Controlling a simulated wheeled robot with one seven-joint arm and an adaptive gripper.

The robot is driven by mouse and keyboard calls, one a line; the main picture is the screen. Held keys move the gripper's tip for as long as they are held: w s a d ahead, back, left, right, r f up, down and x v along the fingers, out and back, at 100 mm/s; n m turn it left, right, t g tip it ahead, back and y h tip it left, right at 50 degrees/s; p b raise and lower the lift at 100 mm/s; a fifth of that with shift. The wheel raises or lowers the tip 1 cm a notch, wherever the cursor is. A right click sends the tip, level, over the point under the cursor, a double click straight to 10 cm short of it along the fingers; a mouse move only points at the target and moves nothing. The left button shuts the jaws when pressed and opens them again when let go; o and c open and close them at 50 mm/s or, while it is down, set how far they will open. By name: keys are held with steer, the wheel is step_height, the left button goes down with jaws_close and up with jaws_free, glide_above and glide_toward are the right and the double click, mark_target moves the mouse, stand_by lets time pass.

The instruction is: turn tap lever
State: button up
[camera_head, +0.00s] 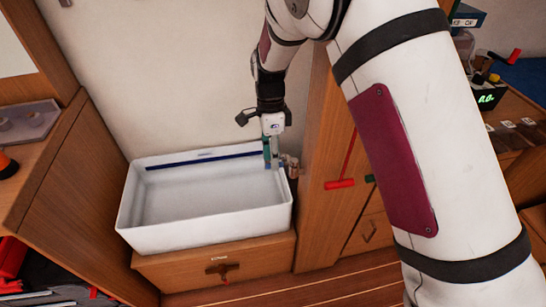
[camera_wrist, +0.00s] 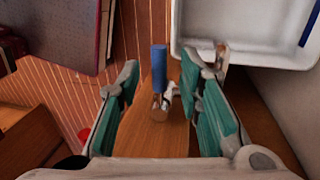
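The tap shows in the wrist view as a small metal body (camera_wrist: 166,104) on a wooden surface, with a blue cylindrical lever (camera_wrist: 159,68) sticking up in the picture. My gripper (camera_wrist: 160,80) is open. Its two teal fingers stand to the left and right of the lever, with a visible gap on each side. In the head view my gripper (camera_head: 271,155) points down at the right back corner of the white basin (camera_head: 130,215). A metal part of the tap (camera_head: 291,164) shows just right of the fingers there; the blue lever cannot be made out.
The basin also fills the upper right of the wrist view (camera_wrist: 245,48). It sits on a wooden cabinet (camera_head: 215,262). A wooden panel (camera_head: 322,200) stands close on the right, with a red handle (camera_head: 340,184) and a small green knob (camera_head: 369,179).

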step_height(320, 180, up, 11)
steer(key=w, duration=0.2)
steer(key=shift+a, duration=0.25)
stand_by(0.3)
